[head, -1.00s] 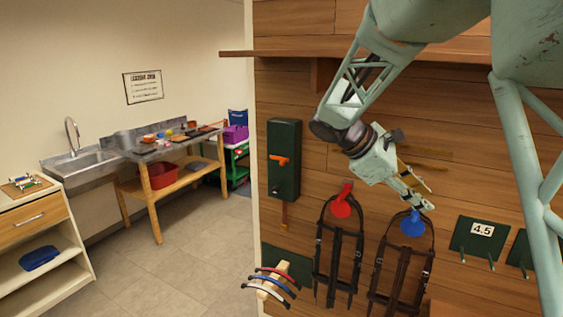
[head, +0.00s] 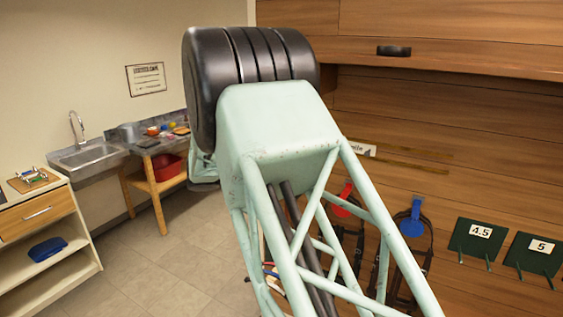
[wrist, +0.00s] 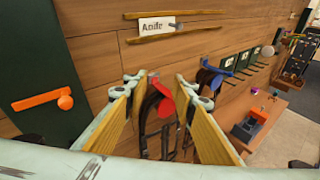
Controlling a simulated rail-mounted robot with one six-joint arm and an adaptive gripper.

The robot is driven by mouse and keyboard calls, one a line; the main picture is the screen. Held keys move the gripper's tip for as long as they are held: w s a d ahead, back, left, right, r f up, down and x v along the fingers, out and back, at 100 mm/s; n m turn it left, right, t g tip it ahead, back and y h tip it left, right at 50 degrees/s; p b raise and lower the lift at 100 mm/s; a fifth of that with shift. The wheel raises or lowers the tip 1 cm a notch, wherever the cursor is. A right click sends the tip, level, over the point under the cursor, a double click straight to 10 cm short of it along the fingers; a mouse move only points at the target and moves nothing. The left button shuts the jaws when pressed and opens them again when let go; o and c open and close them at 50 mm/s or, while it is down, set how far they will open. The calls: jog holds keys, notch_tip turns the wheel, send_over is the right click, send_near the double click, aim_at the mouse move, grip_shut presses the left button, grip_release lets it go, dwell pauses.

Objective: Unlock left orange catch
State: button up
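An orange catch (wrist: 43,99) is on the front of a dark green box (wrist: 32,62) at the left of the wrist view. Its handle lies nearly level, with the round pivot at its right end. My gripper (wrist: 160,84) is open and empty, its two yellow-padded fingers spread apart. It is to the right of the catch and apart from it, pointing toward the wall near a red hook (wrist: 162,98). In the head view my arm hides the box, the catch and the gripper. No second orange catch can be made out.
Dark bridles (wrist: 160,138) hang from the red hook and a blue hook (wrist: 211,78). A name sign (wrist: 157,26) and thin wooden strips are on the wall above. Green number plates (head: 478,240) with prongs stick out at the right. A cabinet (head: 450,30) overhangs the wall.

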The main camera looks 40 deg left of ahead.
jog(key=s+a+n+t+y+p, duration=0.1)
jog(key=s+a+n+t, duration=0.1)
jog(key=s+a, duration=0.3)
jog(key=s+a+f+n+t+y+p, duration=0.1)
jog(key=s+a+n+y, duration=0.1)
jog(key=s+a, duration=0.4)
jog(key=a, duration=0.5)
jog(key=shift+a+f+t, duration=0.2)
jog(key=shift+a+t, duration=0.2)
jog(key=p+x, duration=0.1)
jog(key=x, duration=1.2)
jog(key=shift+w, duration=0.35)
jog(key=shift+d, duration=0.1)
grip_shut()
